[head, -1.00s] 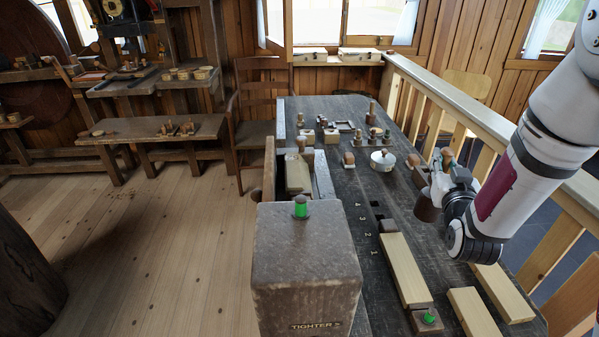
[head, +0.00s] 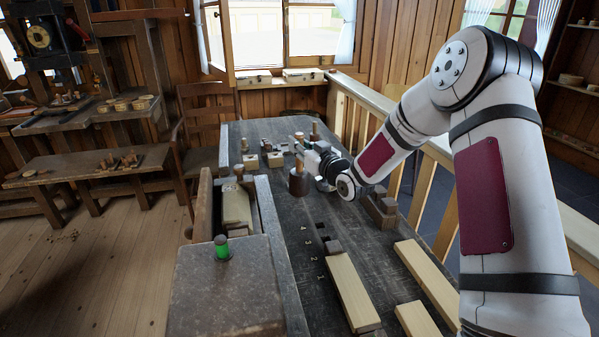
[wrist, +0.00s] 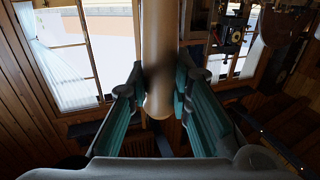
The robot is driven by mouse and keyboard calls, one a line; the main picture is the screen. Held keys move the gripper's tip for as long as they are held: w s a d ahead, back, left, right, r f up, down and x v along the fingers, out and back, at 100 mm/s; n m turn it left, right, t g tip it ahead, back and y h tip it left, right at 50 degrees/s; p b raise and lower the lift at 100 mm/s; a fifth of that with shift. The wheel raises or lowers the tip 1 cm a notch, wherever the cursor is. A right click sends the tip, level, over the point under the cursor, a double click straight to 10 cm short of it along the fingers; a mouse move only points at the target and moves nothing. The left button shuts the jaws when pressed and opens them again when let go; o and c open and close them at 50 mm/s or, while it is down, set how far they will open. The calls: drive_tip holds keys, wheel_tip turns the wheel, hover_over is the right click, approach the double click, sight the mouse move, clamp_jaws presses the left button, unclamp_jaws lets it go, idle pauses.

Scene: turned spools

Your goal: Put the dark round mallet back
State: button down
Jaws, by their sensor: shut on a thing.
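I cannot tell whether the head touches the bench top. My gripper (head: 307,160) is above the head, at the handle. In the wrist view, the pale wooden handle (wrist: 158,55) stands between the two teal-lined fingers of my gripper (wrist: 159,95), which are shut on it. The mallet looks about upright in the head view. The mallet head does not show in the wrist view.
The dark workbench (head: 290,225) has marks 1 to 4 beside a pale board (head: 352,290). Small wooden pieces (head: 275,158) stand at its far end, close to the mallet. A brown block (head: 382,210) is on the right, near the railing (head: 440,165). A green-knobbed box (head: 225,290) stands front left.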

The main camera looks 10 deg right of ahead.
sight(302, 163)
drive_tip(key=shift+d+f, duration=0.1)
drive_tip(key=shift+f, duration=2.65)
drive_tip(key=c, duration=1.5)
unclamp_jaws()
drive_tip(key=shift+o, duration=0.2)
